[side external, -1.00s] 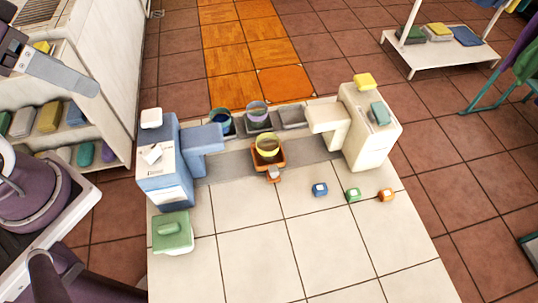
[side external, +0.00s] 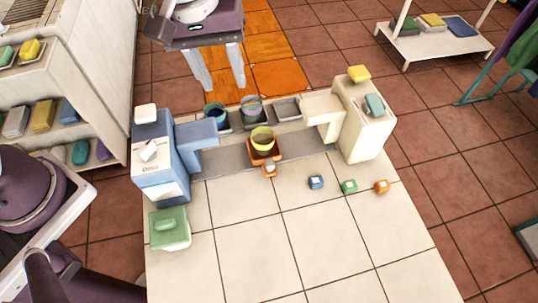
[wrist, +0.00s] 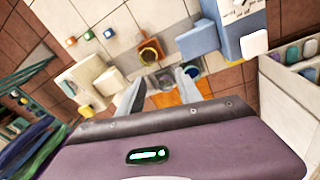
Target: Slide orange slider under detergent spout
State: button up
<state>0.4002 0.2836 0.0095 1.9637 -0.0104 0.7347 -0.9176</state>
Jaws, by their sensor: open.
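The orange slider (side external: 278,154) sits on a grey track strip on the tiled counter, between two dispensers. A yellow-rimmed cup (side external: 262,140) stands in it, and a small orange handle with a pale top (side external: 269,169) is at its front. The blue dispenser (side external: 160,175) at left has a spout (side external: 197,135); its label is too small to read surely. The cream dispenser (side external: 366,125) at right has a spout (side external: 322,105). My gripper (side external: 220,80) is open and empty, above and behind the counter's back edge, apart from the slider. The slider (wrist: 151,60) also shows beyond my fingers in the wrist view.
Dark trays (side external: 254,122) at the counter's back hold a blue cup (side external: 216,114) and a purple cup (side external: 252,106). Blue (side external: 316,182), green (side external: 349,186) and orange (side external: 382,186) cubes lie front right. A green block (side external: 168,230) sits front left. The front counter is clear.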

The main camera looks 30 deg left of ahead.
aim_at(270, 162)
jog(key=d+f+n, duration=0.1)
jog(key=d+f, duration=0.1)
jog(key=f, duration=0.2)
jog(key=d+f+g, duration=0.1)
jog(key=d+f, duration=0.2)
jog(key=f, duration=0.1)
jog(key=w+d+f+n, duration=0.1)
jog(key=d+f, duration=0.2)
jog(key=f, duration=0.1)
jog(key=shift+w+f+n+g+y, duration=0.1)
jog(key=shift+f+n+g+y, duration=0.2)
jog(key=shift+f+y, duration=0.1)
jog(key=f, duration=0.8)
jog(key=shift+d, duration=0.25)
grip_shut()
